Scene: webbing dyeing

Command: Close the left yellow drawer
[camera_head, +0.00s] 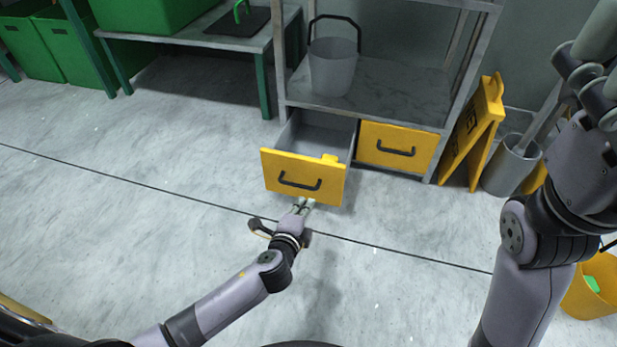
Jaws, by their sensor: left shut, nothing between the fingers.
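The left yellow drawer (304,176) is pulled out from the grey metal shelf unit, with its black handle on the front and its grey inside showing. My left gripper (304,203) is shut and empty, just in front of the drawer front's lower edge; I cannot tell if the fingertips touch it. The right yellow drawer (397,147) beside it is closed flush with the unit. My right arm stands raised at the right side of the view, and its gripper fingers are not clearly seen.
A grey bucket (333,68) stands on the shelf (399,98) above the drawers. A yellow folding sign (472,132) and a grey bin (511,164) stand right of the unit. A yellow bucket (592,290) is at far right. The floor before the drawers is clear.

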